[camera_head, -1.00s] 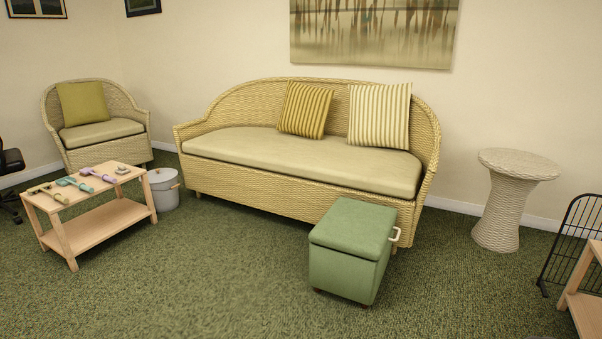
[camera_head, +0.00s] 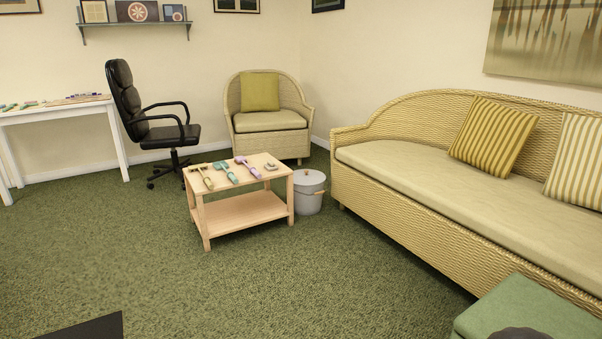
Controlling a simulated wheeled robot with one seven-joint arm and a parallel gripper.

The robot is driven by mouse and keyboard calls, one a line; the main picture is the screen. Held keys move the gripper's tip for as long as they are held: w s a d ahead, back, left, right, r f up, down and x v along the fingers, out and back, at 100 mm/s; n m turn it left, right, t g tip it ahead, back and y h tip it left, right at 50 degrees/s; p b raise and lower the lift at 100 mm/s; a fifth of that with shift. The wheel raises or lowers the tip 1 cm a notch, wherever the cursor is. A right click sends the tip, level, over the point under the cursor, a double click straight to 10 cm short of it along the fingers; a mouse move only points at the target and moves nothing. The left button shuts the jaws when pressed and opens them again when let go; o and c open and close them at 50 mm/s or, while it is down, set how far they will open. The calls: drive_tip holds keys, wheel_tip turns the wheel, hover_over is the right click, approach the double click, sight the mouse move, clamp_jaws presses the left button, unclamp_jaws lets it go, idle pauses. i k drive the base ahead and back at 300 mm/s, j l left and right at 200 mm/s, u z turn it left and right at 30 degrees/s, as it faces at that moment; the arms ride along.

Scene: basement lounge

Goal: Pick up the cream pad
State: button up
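No separate item is clearly the cream pad. Cream-coloured candidates are the long seat pad (camera_head: 440,180) on the wicker sofa, the seat pad (camera_head: 270,121) on the wicker armchair, and a cream-and-olive striped cushion (camera_head: 580,160) leaning on the sofa back, cut by the right edge. A small greyish item (camera_head: 271,167) lies on the low wooden table (camera_head: 240,213), too small to make out. My gripper is not in view.
Several coloured tools lie on the low table. A grey lidded bucket (camera_head: 308,191) stands beside it. A green ottoman (camera_head: 525,308) is at the lower right. A black office chair (camera_head: 150,120) and white desk (camera_head: 55,113) are at the left.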

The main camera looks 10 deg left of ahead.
sight(270, 167)
drive_tip(key=i+j+u, duration=0.35)
drive_tip(key=i, duration=0.35)
drive_tip(key=i+j+u, duration=0.1)
drive_tip(key=i+u, duration=0.3)
drive_tip(key=i, duration=0.3)
drive_tip(key=i+l+u, duration=0.15)
drive_tip(key=i+u, duration=0.2)
drive_tip(key=i, duration=0.35)
drive_tip(key=i+l+z, duration=0.2)
drive_tip(key=i, duration=0.55)
drive_tip(key=i+j+z, duration=0.15)
drive_tip(key=i, duration=0.65)
drive_tip(key=i+j+z, duration=0.2)
drive_tip(key=i, duration=0.55)
drive_tip(key=i+l, duration=0.05)
drive_tip(key=l, duration=0.05)
